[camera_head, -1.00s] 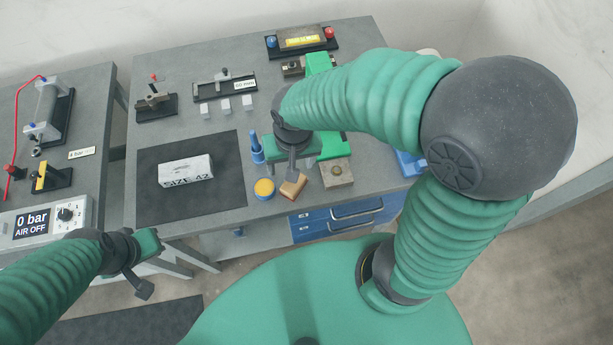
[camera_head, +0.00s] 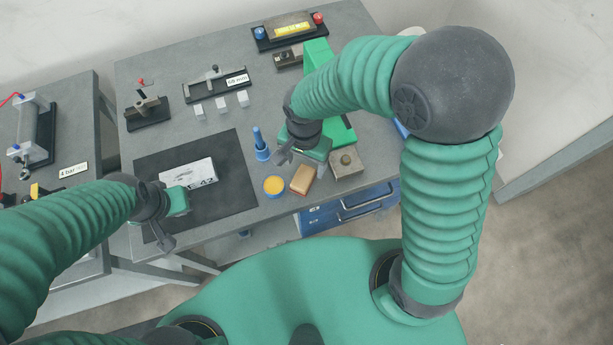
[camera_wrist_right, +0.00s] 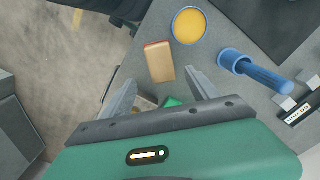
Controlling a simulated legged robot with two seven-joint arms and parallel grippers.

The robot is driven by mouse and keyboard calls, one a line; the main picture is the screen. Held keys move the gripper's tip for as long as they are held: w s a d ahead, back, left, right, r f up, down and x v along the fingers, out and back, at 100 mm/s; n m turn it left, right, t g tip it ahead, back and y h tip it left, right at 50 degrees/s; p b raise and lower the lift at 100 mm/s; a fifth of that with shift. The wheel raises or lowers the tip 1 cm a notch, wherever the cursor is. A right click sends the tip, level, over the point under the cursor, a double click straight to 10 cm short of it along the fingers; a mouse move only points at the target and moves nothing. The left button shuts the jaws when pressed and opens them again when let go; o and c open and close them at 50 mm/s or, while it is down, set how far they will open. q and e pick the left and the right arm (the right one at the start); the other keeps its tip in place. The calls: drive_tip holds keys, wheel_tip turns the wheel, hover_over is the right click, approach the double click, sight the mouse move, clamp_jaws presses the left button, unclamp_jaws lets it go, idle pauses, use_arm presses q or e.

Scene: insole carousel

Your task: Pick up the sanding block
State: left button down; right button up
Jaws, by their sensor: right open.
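The sanding block (camera_head: 302,180), a small tan block with a reddish-brown side, lies near the front edge of the grey bench, between a yellow-topped tin and a grey metal block. In the right wrist view the sanding block (camera_wrist_right: 159,62) lies just beyond the fingertips. My right gripper (camera_head: 281,157) is behind and to the left of it; in the wrist view the fingers (camera_wrist_right: 162,92) are spread, with nothing held between them. My left gripper (camera_head: 164,238) is at the front of the black mat by the white box; its jaw opening is not clear.
The yellow-topped tin (camera_head: 273,186) and a blue tool (camera_head: 261,146) stand left of the sanding block. The grey metal block (camera_head: 346,163) is close on its right. A white box (camera_head: 188,178) lies on the black mat (camera_head: 226,165). Blue drawers (camera_head: 350,204) are below.

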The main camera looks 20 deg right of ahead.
sight(303, 176)
drive_tip(key=f, duration=0.3)
drive_tip(key=a+f, duration=0.1)
drive_tip(key=f, duration=0.2)
drive_tip(key=shift+s+a, duration=0.1)
drive_tip(key=shift+s, duration=0.1)
drive_tip(key=shift+f, duration=0.3)
drive_tip(key=shift+w+d, duration=0.15)
drive_tip(key=shift+d, duration=0.3)
drive_tip(key=c, duration=0.5)
drive_tip(key=shift+a, duration=0.3)
drive_tip(key=c, duration=0.7)
clamp_jaws()
use_arm(q)
drive_tip(key=shift+a, duration=0.45)
use_arm(e)
drive_tip(key=shift+d, duration=0.15)
